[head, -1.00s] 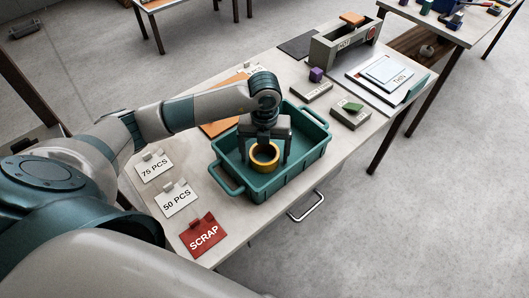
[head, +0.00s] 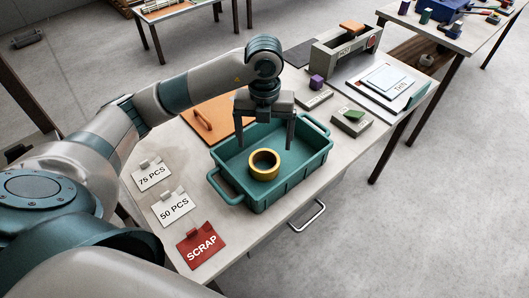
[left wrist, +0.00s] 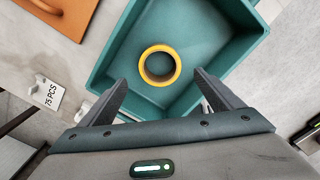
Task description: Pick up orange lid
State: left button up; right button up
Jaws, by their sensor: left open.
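The orange lid (head: 207,122) is a flat panel with a raised handle. It lies on the table behind and left of the teal bin, partly hidden by my left arm. In the left wrist view part of the lid (left wrist: 62,20) shows at the top left. My left gripper (head: 264,146) is open and empty above the teal bin (head: 318,160), fingers pointing down. A yellow ring (head: 264,164) lies in the bin below the fingers; it also shows in the left wrist view (left wrist: 160,50), apart from them. My right gripper is not in view.
Label cards reading 75 PCS (head: 151,175) and 50 PCS (head: 174,208) and a red SCRAP card (head: 201,246) stand along the left. A grey holder (head: 345,55), a tray (head: 390,85) and small blocks occupy the far right of the table.

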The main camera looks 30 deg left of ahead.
aim_at(213, 119)
jog(key=u, duration=1.3)
